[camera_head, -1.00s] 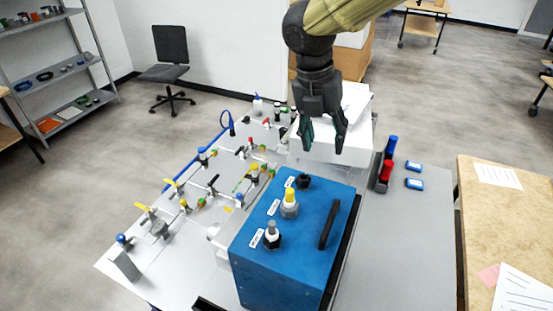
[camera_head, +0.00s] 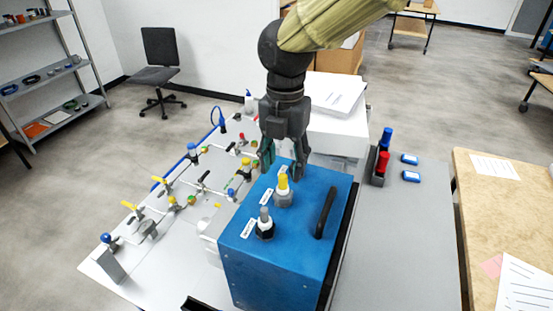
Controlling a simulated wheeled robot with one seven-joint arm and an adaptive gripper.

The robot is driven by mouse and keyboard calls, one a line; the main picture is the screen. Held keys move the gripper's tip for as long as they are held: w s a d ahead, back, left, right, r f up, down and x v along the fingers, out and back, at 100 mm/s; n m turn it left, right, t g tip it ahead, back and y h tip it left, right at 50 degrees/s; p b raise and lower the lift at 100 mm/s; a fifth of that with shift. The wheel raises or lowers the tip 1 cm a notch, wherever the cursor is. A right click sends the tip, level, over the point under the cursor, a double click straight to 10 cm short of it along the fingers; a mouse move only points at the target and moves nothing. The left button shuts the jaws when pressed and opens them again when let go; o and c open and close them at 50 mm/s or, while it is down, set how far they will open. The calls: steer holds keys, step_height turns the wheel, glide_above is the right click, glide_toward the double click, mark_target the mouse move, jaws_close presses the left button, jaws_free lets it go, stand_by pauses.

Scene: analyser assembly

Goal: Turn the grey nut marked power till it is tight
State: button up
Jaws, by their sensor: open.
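The blue box (camera_head: 265,275) stands on the table with a row of fittings on top. The middle fitting is a yellow plug (camera_head: 283,182) with a grey nut (camera_head: 283,199) around its base. Nearer is a grey plug (camera_head: 264,214) in a black nut (camera_head: 265,231). The white labels beside them are too small to read, so I cannot tell which says power. My gripper (camera_head: 281,173) points down, open and empty, with its fingertips on either side of the yellow plug's top in the picture. I cannot tell its exact depth. It hides the farthest fitting.
A black handle (camera_head: 326,213) rises from the box's right side. White equipment (camera_head: 335,128) stands behind. The left panel (camera_head: 150,262) carries several valves. A holder with blue and red items (camera_head: 383,162) stands at right. The tabletop (camera_head: 395,245) right of the box is clear.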

mark_target(283, 189)
steer(key=shift+f+b, duration=0.85)
steer(key=shift+f, duration=3.15)
